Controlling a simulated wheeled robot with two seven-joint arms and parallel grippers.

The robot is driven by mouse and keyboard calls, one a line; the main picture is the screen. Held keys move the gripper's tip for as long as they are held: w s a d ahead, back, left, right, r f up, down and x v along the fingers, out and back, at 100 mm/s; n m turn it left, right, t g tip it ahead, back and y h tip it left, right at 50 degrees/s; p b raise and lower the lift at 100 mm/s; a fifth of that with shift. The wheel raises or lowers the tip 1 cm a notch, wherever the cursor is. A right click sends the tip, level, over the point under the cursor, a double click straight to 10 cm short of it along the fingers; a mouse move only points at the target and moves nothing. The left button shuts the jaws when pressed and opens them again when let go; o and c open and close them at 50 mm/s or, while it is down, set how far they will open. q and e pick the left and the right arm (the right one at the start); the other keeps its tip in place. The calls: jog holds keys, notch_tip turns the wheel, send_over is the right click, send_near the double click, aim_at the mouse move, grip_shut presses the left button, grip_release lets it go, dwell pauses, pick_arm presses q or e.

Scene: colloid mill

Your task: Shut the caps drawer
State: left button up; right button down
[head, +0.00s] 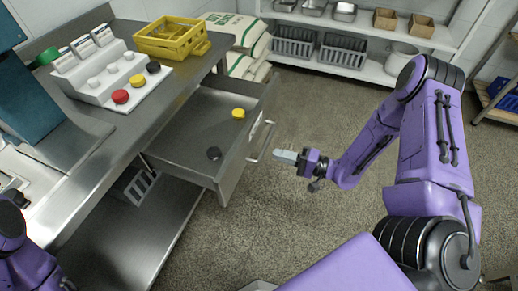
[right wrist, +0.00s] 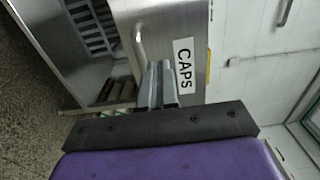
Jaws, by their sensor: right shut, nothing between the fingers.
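The caps drawer (head: 232,165) is pulled out from under the steel counter. A yellow cap (head: 238,114) and a dark cap (head: 214,153) lie inside it. Its front carries a bar handle (head: 262,142) and a label, which reads CAPS in the right wrist view (right wrist: 184,65). My right gripper (head: 285,156) is shut and empty, just outside the drawer front near the handle. In the right wrist view its fingers (right wrist: 160,85) point at the front beside the handle (right wrist: 139,42); contact cannot be told. Part of my left arm shows at lower left, its gripper out of view.
On the counter (head: 150,110) stand a white stepped rack (head: 105,80) with caps and a yellow crate (head: 170,38). White sacks (head: 240,40) and a shelf with grey crates (head: 315,50) are behind. The floor right of the drawer is clear.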

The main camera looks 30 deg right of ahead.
aim_at(249, 146)
jog(key=x, duration=0.7)
jog(key=shift+w+a, duration=0.2)
jog(key=shift+w, duration=0.05)
pick_arm(q)
jog(key=shift+r, duration=0.2)
